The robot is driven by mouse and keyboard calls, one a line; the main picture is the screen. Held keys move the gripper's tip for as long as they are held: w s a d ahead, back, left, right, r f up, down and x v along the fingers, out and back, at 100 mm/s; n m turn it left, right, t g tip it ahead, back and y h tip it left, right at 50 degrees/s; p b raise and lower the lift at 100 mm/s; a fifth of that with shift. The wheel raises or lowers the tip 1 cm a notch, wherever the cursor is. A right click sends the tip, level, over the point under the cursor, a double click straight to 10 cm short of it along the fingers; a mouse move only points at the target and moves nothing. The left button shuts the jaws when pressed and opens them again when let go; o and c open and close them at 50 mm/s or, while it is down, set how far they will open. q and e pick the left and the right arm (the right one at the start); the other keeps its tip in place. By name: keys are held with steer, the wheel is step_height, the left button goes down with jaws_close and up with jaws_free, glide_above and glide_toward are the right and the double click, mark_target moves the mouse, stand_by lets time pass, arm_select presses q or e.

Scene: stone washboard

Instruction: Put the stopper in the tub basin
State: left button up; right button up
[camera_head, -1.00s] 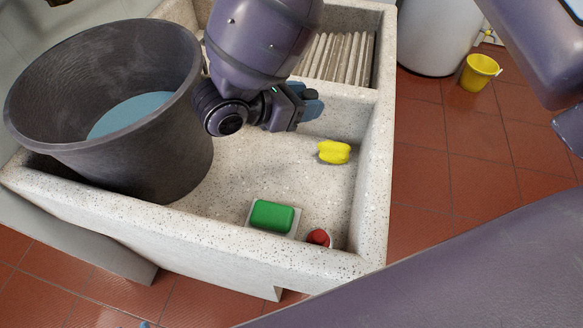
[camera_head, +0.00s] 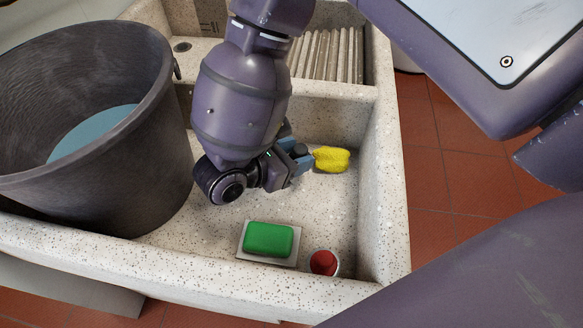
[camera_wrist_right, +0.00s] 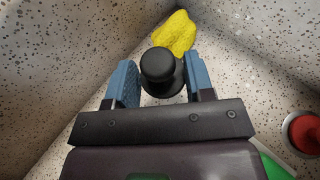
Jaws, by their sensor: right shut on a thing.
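The black stopper (camera_wrist_right: 160,70) shows in the right wrist view, upright between the two blue finger pads of my right gripper (camera_wrist_right: 162,78), which is shut on it. In the head view my right gripper (camera_head: 301,160) is low inside the front stone basin (camera_head: 212,212), just left of a yellow sponge-like thing. The stopper is hidden by the gripper there. A back left compartment (camera_head: 210,50) of the stone washboard has a dark round drain hole (camera_head: 182,46) in its floor. Which compartment is the tub basin, I cannot tell. My left gripper is not in view.
A large dark bucket (camera_head: 165,135) with bluish contents is at the left. Ribbed stone (camera_head: 330,55) lies behind.

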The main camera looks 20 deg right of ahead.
step_height(320, 180, down, 5)
steer(key=shift+r+b, duration=0.15)
steer(key=shift+b, duration=0.8)
steer(key=shift+f, duration=0.6)
steer(key=shift+r, duration=0.2)
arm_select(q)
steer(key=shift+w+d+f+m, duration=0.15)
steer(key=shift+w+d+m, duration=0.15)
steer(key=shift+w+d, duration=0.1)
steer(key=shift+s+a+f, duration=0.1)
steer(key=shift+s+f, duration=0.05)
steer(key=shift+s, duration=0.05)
arm_select(e)
steer(key=o, duration=0.9)
steer(key=shift+f, duration=0.1)
